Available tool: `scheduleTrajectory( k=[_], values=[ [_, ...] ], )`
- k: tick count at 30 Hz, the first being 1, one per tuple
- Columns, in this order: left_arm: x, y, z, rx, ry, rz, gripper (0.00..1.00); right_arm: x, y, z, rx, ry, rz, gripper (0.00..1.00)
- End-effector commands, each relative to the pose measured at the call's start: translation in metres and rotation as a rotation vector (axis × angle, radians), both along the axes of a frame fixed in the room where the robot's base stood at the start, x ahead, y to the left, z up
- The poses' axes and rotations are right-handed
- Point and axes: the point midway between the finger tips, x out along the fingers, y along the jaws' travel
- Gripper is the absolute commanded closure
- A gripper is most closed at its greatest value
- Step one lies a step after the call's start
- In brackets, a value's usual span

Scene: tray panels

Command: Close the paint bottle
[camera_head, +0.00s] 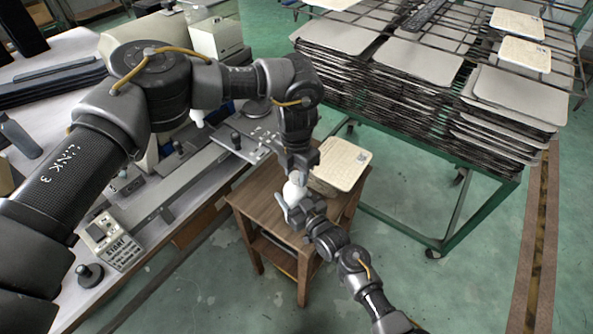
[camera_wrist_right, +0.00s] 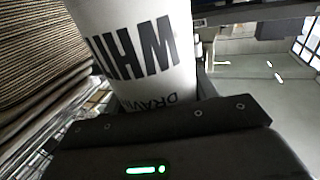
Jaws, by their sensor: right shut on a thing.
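The white paint bottle (camera_head: 294,190) is above the small wooden table in the head view. My right gripper (camera_head: 297,210) is shut on it from the near side. In the right wrist view the bottle (camera_wrist_right: 140,45) fills the upper middle, with dark letters reading "WHI" and "DRAW", between the fingers. My left gripper (camera_head: 301,168) points down from above, right at the bottle's top. Its fingers and the bottle's top overlap, so I cannot see whether it holds a cap. The cap itself is hidden or too small to tell.
The wooden table (camera_head: 262,205) carries a cream panel (camera_head: 342,165) beside the bottle. A green-framed rack (camera_head: 440,243) with stacked grey trays stands at the right. A workbench (camera_head: 165,215) with machine parts is at the left. Green floor is free at the lower right.

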Motion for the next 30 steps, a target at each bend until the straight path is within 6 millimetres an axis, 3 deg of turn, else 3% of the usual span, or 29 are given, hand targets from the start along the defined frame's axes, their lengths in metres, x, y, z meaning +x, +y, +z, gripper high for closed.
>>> scheduleTrajectory(
  k=[4,14,17,30],
  values=[
    [0.000,0.000,0.000,0.001,-0.001,0.002,0.48,0.000,-0.001,-0.001,-0.001,0.002,-0.001,1.00],
    [0.002,0.001,0.005,0.000,-0.006,0.005,0.48,0.000,-0.001,-0.001,-0.002,-0.001,-0.001,1.00],
    [0.002,0.001,0.016,0.001,-0.008,0.005,0.48,0.000,-0.001,-0.001,-0.002,-0.001,-0.001,1.00],
    [0.000,0.000,0.099,0.000,-0.006,0.004,0.48,0.000,-0.001,-0.001,-0.002,-0.001,-0.001,1.00]
  ],
)
